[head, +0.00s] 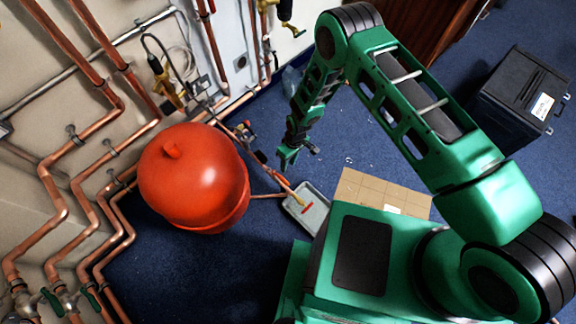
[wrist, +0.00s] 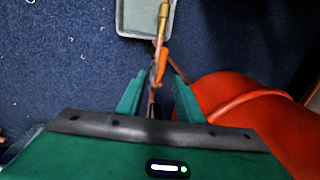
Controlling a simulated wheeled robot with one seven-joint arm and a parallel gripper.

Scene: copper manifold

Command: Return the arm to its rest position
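My green arm reaches out from my base at the lower right and bends down in the head view. My gripper (head: 288,157) hangs over the blue floor, to the right of the red tank (head: 195,178). In the wrist view the two green fingers of my gripper (wrist: 157,90) are apart, with a gap to each side of a thin copper pipe and an orange piece (wrist: 163,66) seen between them. I see nothing held. The red tank (wrist: 245,115) fills the right side of the wrist view.
Copper pipes (head: 110,80) and valves run along the left wall. A grey tray (head: 302,212) with a brass-ended pipe lies near a flat cardboard piece (head: 375,189). A black crate (head: 510,95) stands at the right. Blue floor is clear between crate and arm.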

